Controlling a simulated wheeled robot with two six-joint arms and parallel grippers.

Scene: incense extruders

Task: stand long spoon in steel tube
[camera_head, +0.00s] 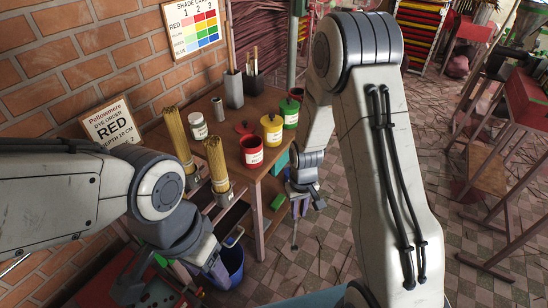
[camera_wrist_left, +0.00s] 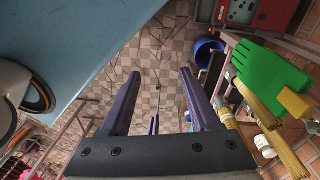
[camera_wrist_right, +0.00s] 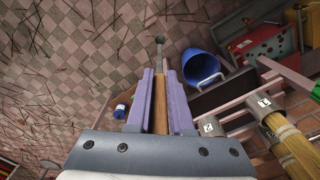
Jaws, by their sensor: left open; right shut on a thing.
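The long spoon has a wooden handle (camera_wrist_right: 160,106) and a small metal bowl end (camera_wrist_right: 159,40). My right gripper (camera_wrist_right: 159,76) is shut on the handle; in the head view the spoon (camera_head: 294,240) hangs bowl-down beside the table's right side, over the floor. A small grey cylinder, which looks like the steel tube (camera_head: 218,108), stands upright on the table behind the red pot. My right gripper is apart from it, lower and to the right. My left gripper (camera_wrist_left: 157,82) is open and empty, with tiled floor between its fingers; its fingers are not clear in the head view.
The wooden table (camera_head: 220,128) holds a white jar (camera_head: 198,126), red (camera_head: 252,152), yellow (camera_head: 271,131) and green (camera_head: 289,112) pots, and brush holders (camera_head: 234,90). Bundles of sticks (camera_head: 216,165) stand at its front. A blue bucket (camera_head: 230,267) is below.

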